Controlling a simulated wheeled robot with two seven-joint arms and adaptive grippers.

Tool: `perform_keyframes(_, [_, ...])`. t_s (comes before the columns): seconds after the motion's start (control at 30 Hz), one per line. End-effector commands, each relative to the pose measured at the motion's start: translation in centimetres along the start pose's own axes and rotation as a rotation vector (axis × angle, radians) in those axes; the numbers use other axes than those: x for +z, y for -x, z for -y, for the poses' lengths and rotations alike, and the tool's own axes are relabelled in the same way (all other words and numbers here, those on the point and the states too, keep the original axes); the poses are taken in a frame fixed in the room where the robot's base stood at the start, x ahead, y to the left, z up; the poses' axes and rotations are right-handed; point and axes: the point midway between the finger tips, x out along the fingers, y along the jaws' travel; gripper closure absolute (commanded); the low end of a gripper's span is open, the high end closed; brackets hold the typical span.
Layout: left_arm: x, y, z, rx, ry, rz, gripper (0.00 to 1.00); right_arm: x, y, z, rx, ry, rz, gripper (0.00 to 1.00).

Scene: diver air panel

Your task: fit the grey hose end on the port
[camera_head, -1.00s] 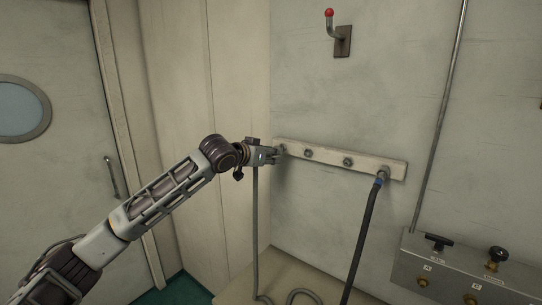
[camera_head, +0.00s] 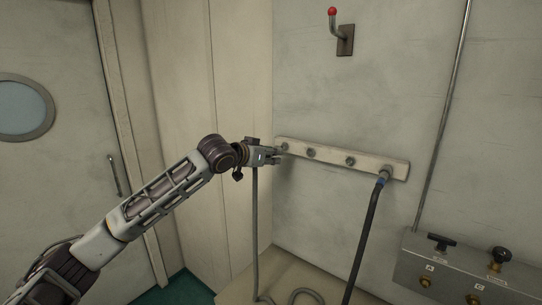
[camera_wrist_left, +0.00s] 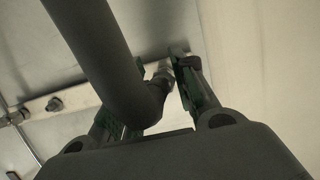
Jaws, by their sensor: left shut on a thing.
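My left gripper (camera_head: 276,155) is at the left end of the pale wall bar (camera_head: 331,157). It is shut on the end of the grey hose (camera_head: 255,220), which hangs down beside the bar. In the left wrist view the hose (camera_wrist_left: 90,42) bends between the two fingers (camera_wrist_left: 158,100). A metal fitting (camera_wrist_left: 163,73) shows past the bend, close to the bar. I cannot tell whether it is seated on the bar. A grey valve panel (camera_head: 450,270) at the lower right has small brass ports, one below the label A (camera_head: 425,282). My right gripper is not in view.
A dark hose (camera_head: 367,225) with a blue collar hangs from the bar's right end. Bare studs (camera_head: 350,161) lie between. A pipe (camera_head: 440,130) runs down to the panel. The wall between bar and panel is mostly clear.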

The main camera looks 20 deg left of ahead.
Motion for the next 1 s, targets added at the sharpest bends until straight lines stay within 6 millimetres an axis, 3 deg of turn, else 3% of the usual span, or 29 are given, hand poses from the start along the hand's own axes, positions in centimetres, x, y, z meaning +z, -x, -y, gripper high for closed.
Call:
perform_keyframes(0.67, [0.0, 0.4, 0.1, -0.001, 0.0, -0.002, 1.0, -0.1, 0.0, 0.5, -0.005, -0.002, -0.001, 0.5])
perform_keyframes(1.0, [0.6, 1.8, 0.1, -0.001, 0.001, -0.002, 1.0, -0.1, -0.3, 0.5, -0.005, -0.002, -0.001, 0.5])
